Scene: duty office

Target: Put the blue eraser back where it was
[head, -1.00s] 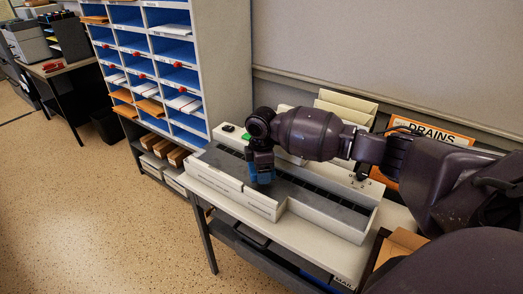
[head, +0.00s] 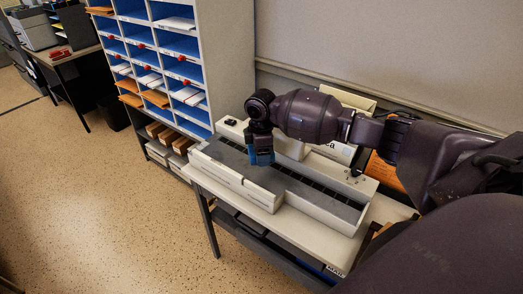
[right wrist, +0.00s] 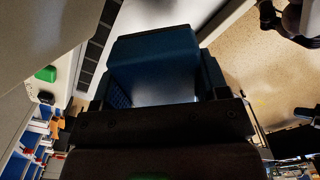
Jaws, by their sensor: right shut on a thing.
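My right gripper (head: 261,157) is shut on the blue eraser (head: 265,159). It hangs over the grey top of a long white sorting unit (head: 320,212) on the table. In the right wrist view the eraser (right wrist: 152,48) shows as a dark blue block between the fingers, with a shiny grey face. I cannot tell from these views how high the eraser is above the unit. My left gripper is not in view.
A pigeonhole rack (head: 178,45) with envelopes stands left of the table (head: 352,250). A green thing (right wrist: 46,74) shows in the right wrist view. Orange-labelled and pale folders stand behind my arm.

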